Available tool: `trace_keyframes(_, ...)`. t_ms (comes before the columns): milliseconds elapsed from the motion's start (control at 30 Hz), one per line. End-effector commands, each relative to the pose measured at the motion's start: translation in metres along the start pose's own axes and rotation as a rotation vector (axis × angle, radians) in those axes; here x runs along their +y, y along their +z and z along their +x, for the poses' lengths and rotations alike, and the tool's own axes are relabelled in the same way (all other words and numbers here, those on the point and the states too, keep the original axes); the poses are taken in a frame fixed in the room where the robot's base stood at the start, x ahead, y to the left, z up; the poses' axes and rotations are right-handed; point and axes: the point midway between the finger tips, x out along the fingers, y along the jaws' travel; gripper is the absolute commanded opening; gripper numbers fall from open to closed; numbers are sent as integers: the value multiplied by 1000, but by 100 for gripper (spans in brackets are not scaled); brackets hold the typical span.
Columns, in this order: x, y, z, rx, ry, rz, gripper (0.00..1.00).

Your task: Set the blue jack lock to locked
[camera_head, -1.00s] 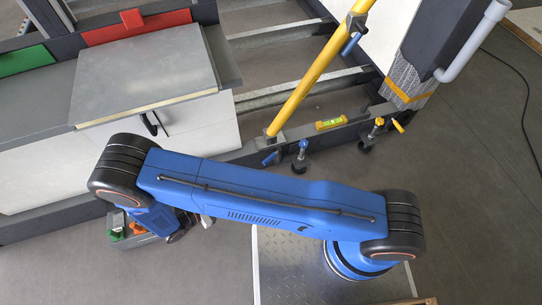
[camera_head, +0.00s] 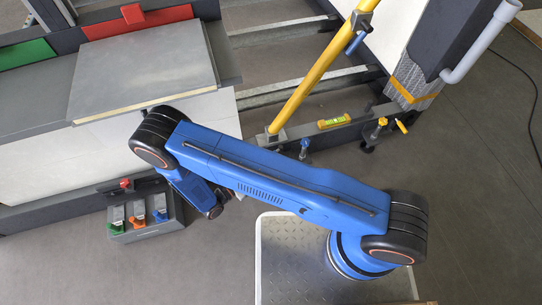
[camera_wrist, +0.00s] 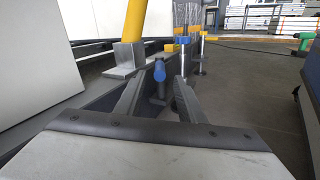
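The blue jack (camera_head: 304,147) stands at the front rail of the frame, near the foot of the yellow brace (camera_head: 311,78). My arm hides part of the area beside it in the head view. I cannot tell the lock's setting. My gripper is mostly hidden under my arm in the head view.
A yellow jack (camera_head: 379,127) stands right of the blue one, and a yellow-green level (camera_head: 334,121) lies on the rail between them. A grey box (camera_head: 146,232) with green, orange and blue pieces sits on the floor at left. Open floor lies at right.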

Motion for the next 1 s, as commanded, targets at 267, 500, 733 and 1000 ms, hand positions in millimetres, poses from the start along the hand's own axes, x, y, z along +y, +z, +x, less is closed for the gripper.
trace_keyframes(267,0,0,49,0,-2,-1,36)
trace_keyframes(500,0,0,78,0,-1,-1,36)
trace_keyframes(733,0,0,86,1,-1,0,36)
trace_keyframes(1000,0,0,86,1,0,0,21)
